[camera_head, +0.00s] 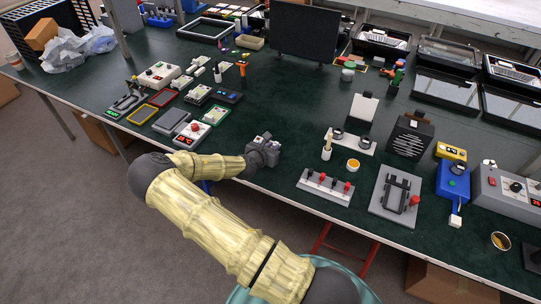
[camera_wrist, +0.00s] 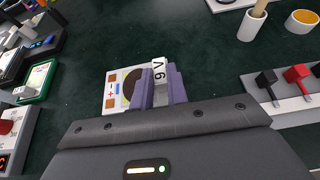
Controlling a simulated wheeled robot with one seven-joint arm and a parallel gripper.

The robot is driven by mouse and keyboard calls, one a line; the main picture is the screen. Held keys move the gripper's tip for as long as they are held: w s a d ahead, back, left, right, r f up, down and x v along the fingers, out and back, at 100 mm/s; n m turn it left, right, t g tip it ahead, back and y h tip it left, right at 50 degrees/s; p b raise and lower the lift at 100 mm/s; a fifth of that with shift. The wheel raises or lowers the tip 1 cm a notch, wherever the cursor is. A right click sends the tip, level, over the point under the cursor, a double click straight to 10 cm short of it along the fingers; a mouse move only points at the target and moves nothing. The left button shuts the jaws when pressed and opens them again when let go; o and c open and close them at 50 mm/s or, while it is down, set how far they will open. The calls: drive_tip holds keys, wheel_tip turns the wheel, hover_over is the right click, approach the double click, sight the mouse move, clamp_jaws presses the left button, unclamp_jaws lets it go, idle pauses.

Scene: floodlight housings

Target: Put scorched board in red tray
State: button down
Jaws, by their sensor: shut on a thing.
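My gripper (camera_wrist: 158,88) is shut on a small white board (camera_wrist: 113,90) with a round dark brown mark and orange patches. The board shows mostly to the left of the fingers in the wrist view, above the green table. The fingers hide part of it, and a white piece with black characters shows between them. In the head view my gripper (camera_head: 262,152) is near the front edge of the table; the board is hard to make out there. A red-rimmed tray (camera_head: 153,101) lies to the left and farther back, and looks empty.
A yellow-rimmed tray (camera_head: 142,114) lies beside the red one. A grey box (camera_head: 172,122) and a device with a red knob (camera_head: 193,134) lie between my gripper and the trays. A switch panel (camera_head: 326,187) stands to the right. Bare green tabletop lies behind my gripper.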

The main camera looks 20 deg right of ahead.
drive_tip(key=shift+f, duration=0.35)
drive_tip(key=shift+f, duration=1.9)
drive_tip(key=shift+f, duration=0.1)
drive_tip(key=shift+f, duration=0.15)
drive_tip(key=c, duration=1.4)
unclamp_jaws()
